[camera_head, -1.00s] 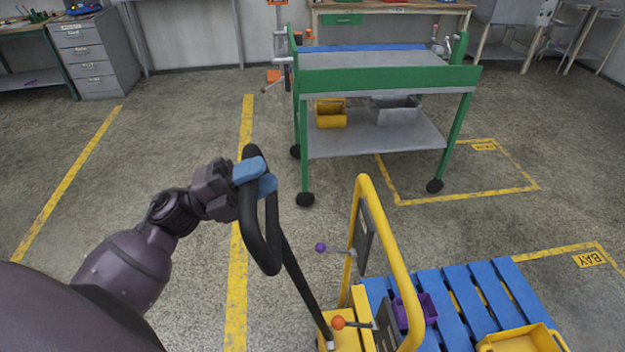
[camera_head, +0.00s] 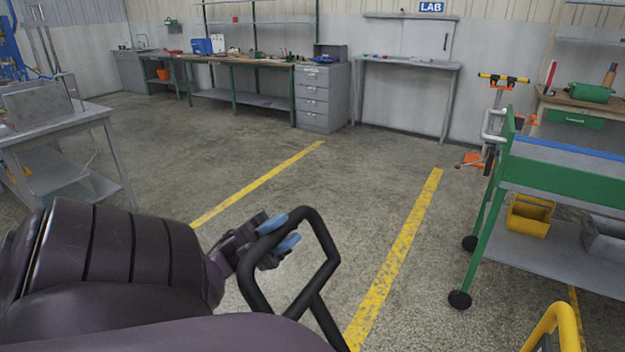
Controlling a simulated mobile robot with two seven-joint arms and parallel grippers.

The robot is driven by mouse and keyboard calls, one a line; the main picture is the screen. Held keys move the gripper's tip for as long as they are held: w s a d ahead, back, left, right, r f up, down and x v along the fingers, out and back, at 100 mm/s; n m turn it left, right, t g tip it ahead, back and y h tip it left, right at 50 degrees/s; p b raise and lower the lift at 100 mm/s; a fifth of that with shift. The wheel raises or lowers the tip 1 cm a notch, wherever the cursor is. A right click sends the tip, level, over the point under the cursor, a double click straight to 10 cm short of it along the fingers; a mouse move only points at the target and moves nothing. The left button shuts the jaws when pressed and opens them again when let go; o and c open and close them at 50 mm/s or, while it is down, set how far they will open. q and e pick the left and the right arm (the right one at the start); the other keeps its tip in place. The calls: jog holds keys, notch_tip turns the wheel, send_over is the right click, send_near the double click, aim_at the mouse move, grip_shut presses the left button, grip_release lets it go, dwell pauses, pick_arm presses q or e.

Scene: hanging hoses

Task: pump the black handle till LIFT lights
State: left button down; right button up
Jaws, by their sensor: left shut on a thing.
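The black handle (camera_head: 327,262) is a loop on a bar that runs down out of the bottom of the head view. My left gripper (camera_head: 280,232), with blue finger pads, is shut on the upper left side of the loop. Part of the yellow frame of the pallet truck (camera_head: 563,322) shows at the bottom right corner. The foot of the handle, the knobbed levers and any LIFT light are out of view. My right gripper is not in view.
A grey table (camera_head: 50,130) stands at the left. Grey drawers (camera_head: 322,98) and benches line the back wall. The floor between yellow lines (camera_head: 400,255) is clear.

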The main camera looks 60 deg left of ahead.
pick_arm(q)
jog(key=shift+s+a+f, duration=0.25)
jog(key=shift+a+f, duration=0.05)
jog(key=shift+a, duration=0.1)
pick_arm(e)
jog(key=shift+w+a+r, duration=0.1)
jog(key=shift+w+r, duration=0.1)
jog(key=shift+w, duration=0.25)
